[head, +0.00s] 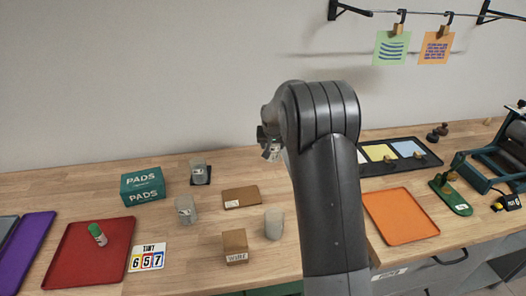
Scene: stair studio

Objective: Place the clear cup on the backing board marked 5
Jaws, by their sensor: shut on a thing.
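My gripper (267,140) is raised near the wall, mostly hidden behind my arm. It is shut on a small pale, labelled thing (272,153), perhaps a clear cup; my arm covers much of it. Three greyish see-through cups stand on the table: one (198,167) on a small dark board (207,181) at the back, one labelled cup (186,206) in front of it, and one (274,224) further right. A brown board (232,195) with a white label lies flat and empty in the middle. I cannot read a 5 on either board.
An orange tray (402,222) and black tray (371,168) lie right of my arm.

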